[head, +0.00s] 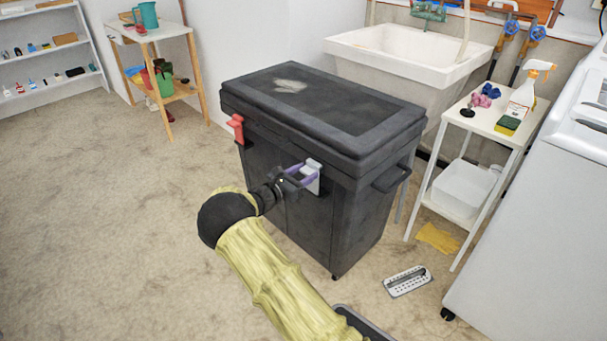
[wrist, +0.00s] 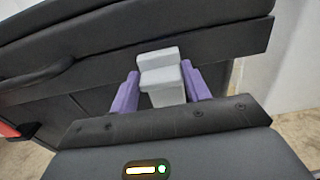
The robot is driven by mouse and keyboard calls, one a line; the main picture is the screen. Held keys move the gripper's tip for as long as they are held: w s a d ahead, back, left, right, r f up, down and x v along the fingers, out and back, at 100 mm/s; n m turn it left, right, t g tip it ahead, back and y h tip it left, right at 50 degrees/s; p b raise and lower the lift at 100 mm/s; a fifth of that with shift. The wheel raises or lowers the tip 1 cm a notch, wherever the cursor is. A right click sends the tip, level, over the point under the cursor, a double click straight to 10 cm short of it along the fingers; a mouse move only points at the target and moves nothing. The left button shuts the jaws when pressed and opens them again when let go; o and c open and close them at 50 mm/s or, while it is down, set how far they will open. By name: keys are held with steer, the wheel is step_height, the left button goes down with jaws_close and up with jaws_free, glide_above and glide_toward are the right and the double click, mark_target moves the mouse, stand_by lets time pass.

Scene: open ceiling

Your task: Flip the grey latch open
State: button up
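The grey latch (head: 314,185) is on the upper front of the black chest (head: 345,215), just below the lid, right of the middle. It is a pale block in the wrist view (wrist: 162,80). My gripper (head: 303,174) is at the latch, with its purple fingers one on each side of it. In the wrist view my gripper (wrist: 160,88) has its fingers apart, with a narrow gap at the left finger; the right finger looks close against the latch, but contact is unclear. The lid (head: 320,98) is down. A red latch (head: 236,128) is farther left on the same front.
A side handle (head: 391,180) juts from the chest's right end. A white sink (head: 405,52) stands behind, and a white cart (head: 480,122) with a spray bottle (head: 523,95) stands at the right. A grey slotted plate (head: 407,281) lies on the floor. The floor at left is clear.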

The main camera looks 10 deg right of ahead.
steer(key=shift+c, duration=1.3)
steer(key=shift+a+f, duration=0.1)
steer(key=s+a+f+t+h+b, duration=0.2)
steer(key=a+f+t+h+b, duration=0.2)
steer(key=h+b, duration=0.1)
steer(key=shift+s+h+b, duration=0.35)
steer(key=shift+s+h, duration=0.05)
steer(key=shift+a+f, duration=0.1)
steer(key=o, duration=1.4)
